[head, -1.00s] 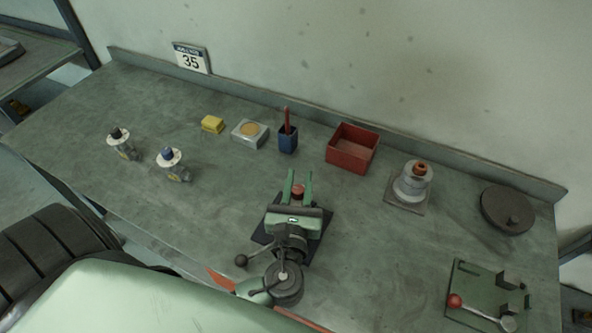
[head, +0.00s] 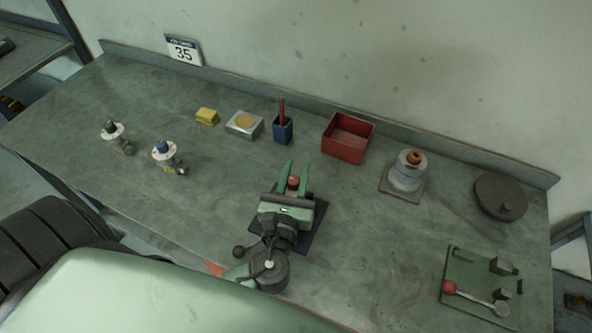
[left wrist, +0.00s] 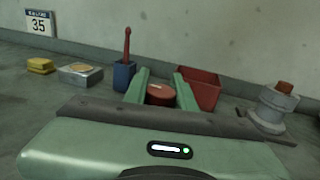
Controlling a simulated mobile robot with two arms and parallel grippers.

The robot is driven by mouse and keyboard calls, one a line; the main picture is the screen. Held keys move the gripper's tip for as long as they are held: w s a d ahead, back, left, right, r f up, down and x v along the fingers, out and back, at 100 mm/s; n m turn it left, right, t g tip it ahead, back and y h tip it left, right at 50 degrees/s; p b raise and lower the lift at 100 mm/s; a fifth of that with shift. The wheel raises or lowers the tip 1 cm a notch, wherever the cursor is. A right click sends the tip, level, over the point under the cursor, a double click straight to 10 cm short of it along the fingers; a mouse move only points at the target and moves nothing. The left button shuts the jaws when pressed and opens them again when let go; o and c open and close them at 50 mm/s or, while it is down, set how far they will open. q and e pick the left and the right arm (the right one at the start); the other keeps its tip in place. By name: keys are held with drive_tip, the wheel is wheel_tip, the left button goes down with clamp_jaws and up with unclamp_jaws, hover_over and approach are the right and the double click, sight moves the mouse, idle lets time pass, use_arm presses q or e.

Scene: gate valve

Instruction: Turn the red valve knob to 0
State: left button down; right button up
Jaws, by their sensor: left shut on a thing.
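The red valve knob (head: 293,181) stands on a dark base plate (head: 316,232), mostly covered by my left gripper. In the left wrist view the knob (left wrist: 160,96) sits between the two green fingers, with a small pale mark on its top. My left gripper (head: 298,173) is shut on the knob, one finger on each side. The valve's dial and any numbers on it are hidden, so I cannot read the setting. My right gripper is not in view.
To the left stand two small valves, one with a dark knob (head: 110,126) and one blue (head: 163,147). Behind are a yellow block (head: 207,116), a blue cup (head: 283,132) and a red bin (head: 345,152). A grey flanged fitting (head: 406,175) and a red-ended lever (head: 474,297) are right.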

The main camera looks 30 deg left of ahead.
sight(293, 188)
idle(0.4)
use_arm(q)
drive_tip(key=c, duration=1.1)
unclamp_jaws()
drive_tip(key=shift+c, duration=0.2)
drive_tip(key=b+v, duration=0.2)
drive_tip(key=v, duration=0.4)
drive_tip(key=shift+s+d+f, duration=0.1)
drive_tip(key=shift+s+d, duration=0.05)
drive_tip(key=shift+s, duration=0.2)
drive_tip(key=shift+s+d, duration=0.1)
drive_tip(key=shift+s, duration=0.35)
